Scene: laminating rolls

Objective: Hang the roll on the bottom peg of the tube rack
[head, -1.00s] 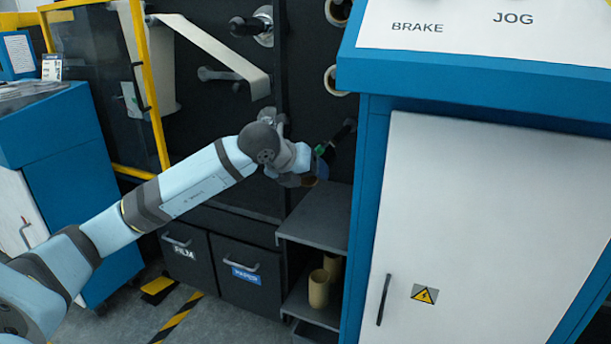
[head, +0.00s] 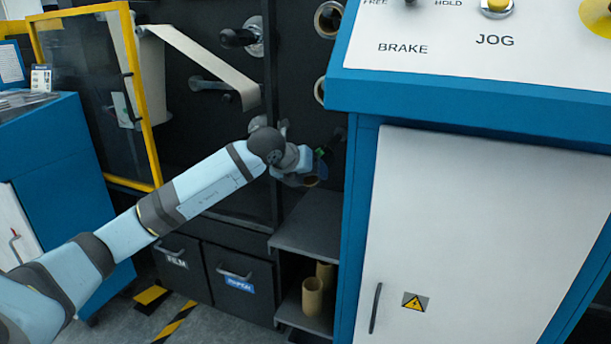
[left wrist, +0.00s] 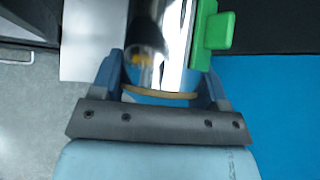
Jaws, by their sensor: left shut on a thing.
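My left gripper (head: 300,172) is in front of the dark machine, low on the tube rack side. The left wrist view shows its two blue fingers (left wrist: 158,82) shut on a shiny silvery roll (left wrist: 176,50) with a tan rim at the near end. A green piece (left wrist: 212,40) sits at the roll's right side. In the head view the roll is mostly hidden by my gripper. A dark peg (head: 338,134) shows just beyond it. My right gripper is not in view.
Two tan-rimmed tube ends (head: 328,18) are higher on the rack. A blue and white cabinet (head: 470,230) stands close on the right. A grey shelf (head: 308,225) lies below my gripper, with tan tubes (head: 313,295) beneath. A yellow-framed door (head: 145,100) stands open at left.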

